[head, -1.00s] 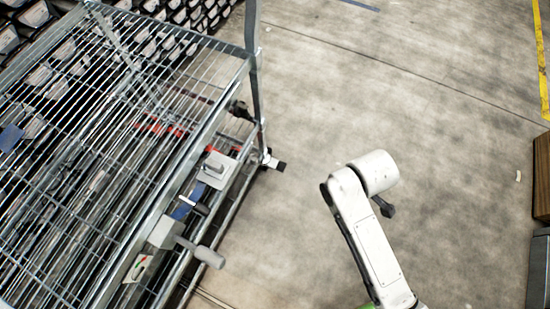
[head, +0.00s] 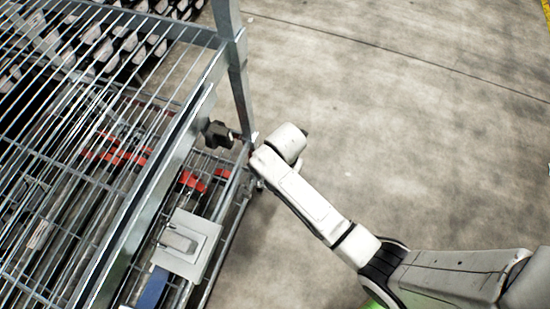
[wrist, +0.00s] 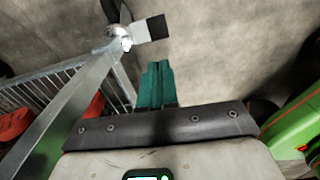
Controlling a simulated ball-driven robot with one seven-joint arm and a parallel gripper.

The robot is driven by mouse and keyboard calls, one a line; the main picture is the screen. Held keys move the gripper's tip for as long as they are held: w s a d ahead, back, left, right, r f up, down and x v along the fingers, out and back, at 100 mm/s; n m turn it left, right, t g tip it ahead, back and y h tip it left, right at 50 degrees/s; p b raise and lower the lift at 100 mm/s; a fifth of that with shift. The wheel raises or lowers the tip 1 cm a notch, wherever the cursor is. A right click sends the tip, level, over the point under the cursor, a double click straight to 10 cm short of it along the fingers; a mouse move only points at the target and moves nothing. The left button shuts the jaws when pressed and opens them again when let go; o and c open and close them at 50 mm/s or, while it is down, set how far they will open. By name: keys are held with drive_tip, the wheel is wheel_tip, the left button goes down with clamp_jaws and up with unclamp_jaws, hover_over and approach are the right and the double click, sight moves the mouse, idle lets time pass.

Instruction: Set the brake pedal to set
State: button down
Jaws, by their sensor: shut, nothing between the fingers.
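The brake pedal (wrist: 151,29) shows in the wrist view as a small lever with a pale inner part and a black end. It sticks out from the foot of the cart's corner post. Its exact setting cannot be told. My gripper (wrist: 157,66), with teal fingers, is shut and empty. In the wrist view its tips appear just below the pedal, with a visible gap between; the distance in depth is unclear.
The wire cart (head: 130,225) fills the left, with an upright corner post (head: 237,75). Red parts (head: 192,181) lie inside. The concrete floor (head: 420,130) to the right is clear.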

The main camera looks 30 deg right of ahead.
drive_tip(key=shift+w+f+n, duration=0.4)
drive_tip(key=shift+w+f, duration=0.1)
drive_tip(key=shift+w, duration=0.05)
wheel_tip(320, 180, down, 14)
drive_tip(key=b, duration=0.8)
drive_tip(key=shift+s, duration=0.1)
drive_tip(key=shift+s+d+f+t+y+p, duration=0.2)
drive_tip(key=shift+f+t+y, duration=0.15)
drive_tip(key=shift+t, duration=0.2)
drive_tip(key=shift+s+d+f+t+y+p, duration=0.1)
drive_tip(key=shift+f+t+y+p, duration=0.15)
drive_tip(key=shift+t+y, duration=0.25)
drive_tip(key=shift+s+f+t+y+b, duration=0.15)
drive_tip(key=shift+f+t+y+b, duration=0.15)
drive_tip(key=shift+f+t+y, duration=0.45)
